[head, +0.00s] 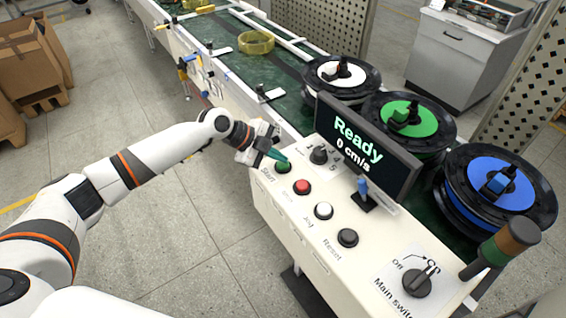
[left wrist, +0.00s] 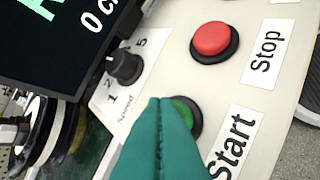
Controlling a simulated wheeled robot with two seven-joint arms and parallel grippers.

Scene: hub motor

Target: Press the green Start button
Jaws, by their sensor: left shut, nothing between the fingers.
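The green Start button (head: 283,168) is on the near left end of the white control panel. In the left wrist view the green button (left wrist: 188,113) is partly hidden behind my fingers, with the "Start" label beside it. My left gripper (head: 277,155) is shut and empty, its teal fingertips together at the button. In the left wrist view the closed fingertips (left wrist: 162,102) overlap the button's edge; I cannot tell whether they touch it. My right gripper is out of view.
The red Stop button (head: 302,187), white Jog button (head: 323,210) and black Reset button (head: 347,237) line the panel. A speed knob (head: 319,155) and a display (head: 366,145) reading "Ready 0 cm/s" stand behind. A main switch (head: 417,283) is at the right.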

